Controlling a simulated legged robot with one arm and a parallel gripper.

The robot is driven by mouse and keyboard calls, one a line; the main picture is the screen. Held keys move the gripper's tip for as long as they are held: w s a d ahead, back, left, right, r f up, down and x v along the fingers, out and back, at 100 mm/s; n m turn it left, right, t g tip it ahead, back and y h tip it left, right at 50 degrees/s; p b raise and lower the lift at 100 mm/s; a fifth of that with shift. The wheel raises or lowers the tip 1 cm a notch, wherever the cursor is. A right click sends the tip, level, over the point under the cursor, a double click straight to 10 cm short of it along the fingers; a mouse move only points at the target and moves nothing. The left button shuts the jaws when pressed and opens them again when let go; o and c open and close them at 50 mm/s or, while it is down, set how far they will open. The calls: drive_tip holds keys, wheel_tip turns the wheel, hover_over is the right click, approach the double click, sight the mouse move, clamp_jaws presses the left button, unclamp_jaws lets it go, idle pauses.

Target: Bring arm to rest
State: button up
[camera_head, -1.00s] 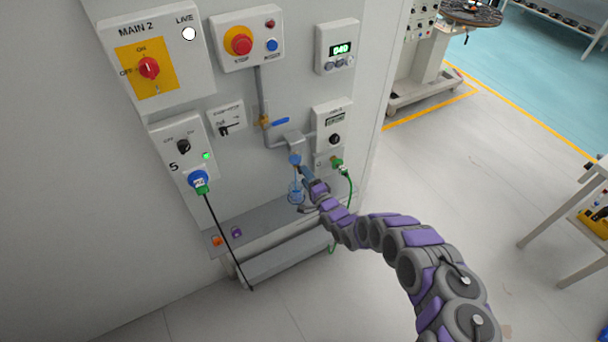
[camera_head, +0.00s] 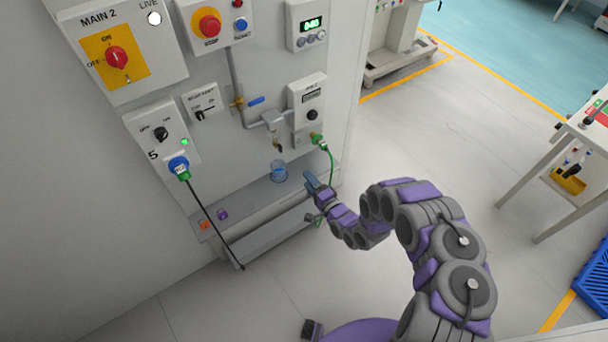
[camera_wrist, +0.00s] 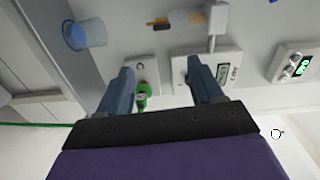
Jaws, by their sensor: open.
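My arm (camera_head: 400,215) is purple and grey and bends from the lower right toward the wall panel. My gripper (camera_head: 311,181) is just right of the shelf's cup, apart from it. In the wrist view my gripper (camera_wrist: 163,85) shows two blue-grey fingers spread wide with nothing between them. Behind them are a green plug (camera_wrist: 143,92) and wall boxes. A clear blue cup (camera_head: 279,172) stands on the shelf under the tap (camera_head: 274,124); it also shows in the wrist view (camera_wrist: 88,34).
The grey shelf (camera_head: 250,205) juts from the panel and carries orange and purple pieces. A green cable (camera_head: 331,160) hangs close to my gripper. A black cable (camera_head: 212,222) hangs at left. A white table (camera_head: 545,165) stands at right. The floor between is clear.

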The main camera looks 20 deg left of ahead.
drive_tip(key=shift+s+d, duration=0.25)
idle(0.4)
